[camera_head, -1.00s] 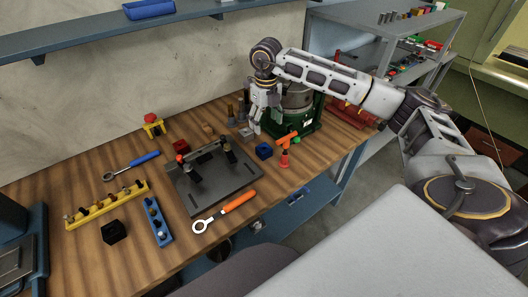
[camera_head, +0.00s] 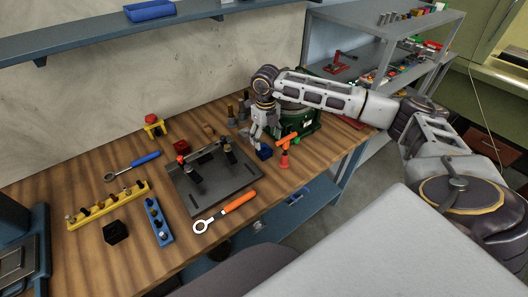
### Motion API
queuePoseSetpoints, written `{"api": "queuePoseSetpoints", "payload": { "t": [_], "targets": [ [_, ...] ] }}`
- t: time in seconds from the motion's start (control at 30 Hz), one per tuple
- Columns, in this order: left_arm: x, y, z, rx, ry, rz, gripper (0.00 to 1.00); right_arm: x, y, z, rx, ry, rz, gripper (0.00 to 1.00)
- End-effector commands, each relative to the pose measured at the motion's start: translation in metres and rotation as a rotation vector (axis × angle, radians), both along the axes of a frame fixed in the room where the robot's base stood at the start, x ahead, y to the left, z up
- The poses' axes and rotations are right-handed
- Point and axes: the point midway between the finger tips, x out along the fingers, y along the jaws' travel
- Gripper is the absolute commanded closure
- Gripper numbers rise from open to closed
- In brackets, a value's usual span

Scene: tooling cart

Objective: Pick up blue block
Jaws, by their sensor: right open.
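The blue block (camera_head: 264,153) is a small dark blue cube on the wooden workbench, right of the grey fixture plate. My right gripper (camera_head: 257,142) points down just above and beside the block, and its fingers overlap the block's upper left edge in this view. The gripper is open, with nothing seen between its fingers. I cannot tell whether a finger touches the block. My left gripper is not in view.
An orange and red clamp-like tool (camera_head: 285,148) stands close to the right of the block. A green machine (camera_head: 302,122) stands behind. The grey fixture plate (camera_head: 205,192) lies to the left, with an orange-handled wrench (camera_head: 238,202) in front.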

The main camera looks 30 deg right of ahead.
Motion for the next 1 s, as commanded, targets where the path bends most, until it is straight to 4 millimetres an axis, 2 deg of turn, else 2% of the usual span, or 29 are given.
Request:
{"api": "queuePoseSetpoints", "payload": {
  "t": [0.2,0.67,1.0],
  "targets": [
    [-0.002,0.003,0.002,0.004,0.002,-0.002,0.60,0.000,0.000,-0.015,0.000,-0.001,0.000,0.30],
    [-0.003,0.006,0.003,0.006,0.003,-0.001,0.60,0.001,0.001,-0.020,0.000,-0.001,0.000,0.30],
    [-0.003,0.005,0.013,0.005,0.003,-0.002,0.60,0.004,0.004,-0.052,0.000,0.000,-0.001,0.30]
  ]
}}
